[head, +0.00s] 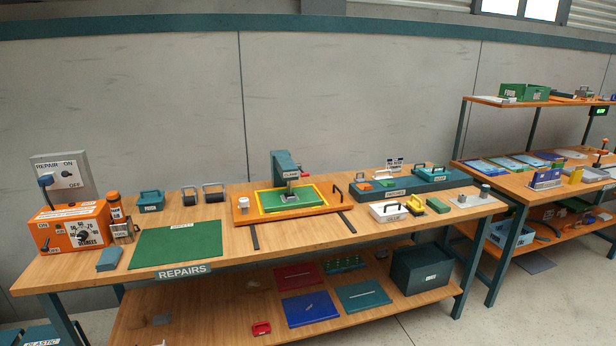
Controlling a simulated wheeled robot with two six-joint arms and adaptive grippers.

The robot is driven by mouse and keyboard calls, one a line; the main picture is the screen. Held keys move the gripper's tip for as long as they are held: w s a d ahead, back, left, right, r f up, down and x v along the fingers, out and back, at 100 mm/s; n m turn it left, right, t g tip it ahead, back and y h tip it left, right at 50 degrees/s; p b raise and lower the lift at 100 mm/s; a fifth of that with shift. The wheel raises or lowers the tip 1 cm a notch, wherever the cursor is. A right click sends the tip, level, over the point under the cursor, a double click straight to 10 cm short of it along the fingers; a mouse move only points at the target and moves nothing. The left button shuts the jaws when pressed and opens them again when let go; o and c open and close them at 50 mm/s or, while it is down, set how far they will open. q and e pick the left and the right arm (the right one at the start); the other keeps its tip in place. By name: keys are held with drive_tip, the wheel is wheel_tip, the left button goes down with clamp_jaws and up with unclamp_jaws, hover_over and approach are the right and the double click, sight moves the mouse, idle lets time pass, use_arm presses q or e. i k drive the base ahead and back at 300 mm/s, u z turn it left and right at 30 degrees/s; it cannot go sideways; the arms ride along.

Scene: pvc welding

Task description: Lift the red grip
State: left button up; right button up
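A small red block-like piece (261,328) lies on the lower shelf of the repairs bench, near its front edge. It looks like the red grip, but it is too small to be sure. Neither of my grippers is in the head view, and nothing is seen holding the red piece.
The repairs bench top (340,230) carries an orange heater box (72,230), a green mat (178,246), a clamp press (285,170) and a long teal tray (405,186). The lower shelf holds flat panels (310,308) and a dark bin (420,268). A second bench (530,185) stands right.

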sight(307, 175)
drive_tip(key=k, duration=0.6)
drive_tip(key=z, duration=0.55)
drive_tip(key=i, duration=0.75)
drive_tip(key=z, duration=0.85)
drive_tip(key=i, duration=1.2)
drive_tip(key=u, duration=0.65)
drive_tip(key=i, duration=0.75)
drive_tip(key=u, duration=0.6)
